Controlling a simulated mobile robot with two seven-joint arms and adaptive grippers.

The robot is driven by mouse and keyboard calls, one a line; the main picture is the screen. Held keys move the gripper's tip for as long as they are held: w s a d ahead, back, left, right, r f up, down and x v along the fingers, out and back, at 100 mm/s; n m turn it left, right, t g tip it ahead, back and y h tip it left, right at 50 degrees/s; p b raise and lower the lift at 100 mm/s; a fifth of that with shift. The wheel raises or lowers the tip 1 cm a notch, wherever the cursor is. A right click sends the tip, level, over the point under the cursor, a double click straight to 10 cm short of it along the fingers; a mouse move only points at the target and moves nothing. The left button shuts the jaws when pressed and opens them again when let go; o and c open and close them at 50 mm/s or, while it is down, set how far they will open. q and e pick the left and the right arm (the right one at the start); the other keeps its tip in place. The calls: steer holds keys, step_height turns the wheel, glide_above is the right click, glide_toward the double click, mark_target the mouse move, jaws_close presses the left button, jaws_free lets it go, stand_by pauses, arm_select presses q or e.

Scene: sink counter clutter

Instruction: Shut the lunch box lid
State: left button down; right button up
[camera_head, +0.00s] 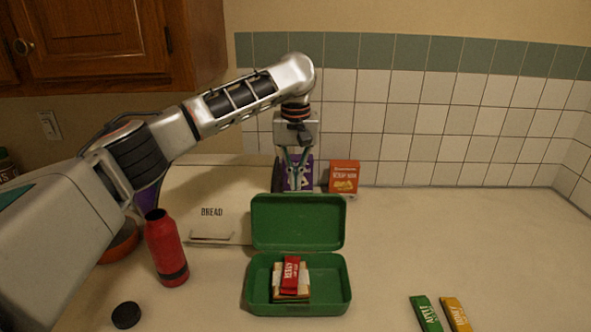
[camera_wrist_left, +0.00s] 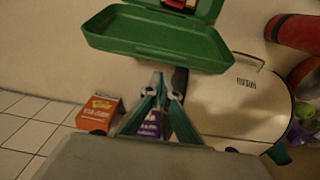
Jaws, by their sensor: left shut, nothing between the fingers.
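The green lunch box (camera_head: 340,290) stands open on the counter. Its lid (camera_head: 298,222) is raised and leans back at the rear of the box. The lid also shows in the left wrist view (camera_wrist_left: 155,40). Inside the box lie a red packet (camera_head: 291,272) and a pale item beneath it, perhaps a sandwich. My left gripper (camera_head: 296,184) is shut and empty, pointing down behind the raised lid. In the left wrist view its fingertips (camera_wrist_left: 159,76) are together near the lid's edge; I cannot tell whether they touch it. My right gripper is not in view.
A cream bread box (camera_head: 205,190), a red bottle (camera_head: 165,250) and a black cap (camera_head: 126,315) are at the left. A purple box (camera_head: 305,172) and an orange box (camera_head: 344,177) stand behind the lid. Green (camera_head: 425,313) and yellow (camera_head: 456,314) bars lie front right. The right counter is clear.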

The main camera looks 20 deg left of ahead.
arm_select(q)
steer(key=shift+s+d+r, duration=0.15)
steer(key=shift+s+d, duration=0.05)
steer(key=shift+s, duration=0.35)
steer(key=shift+s+d+r, duration=0.1)
steer(key=shift+s+d, duration=0.05)
steer(key=shift+s, duration=0.4)
steer(key=shift+d+r, duration=0.1)
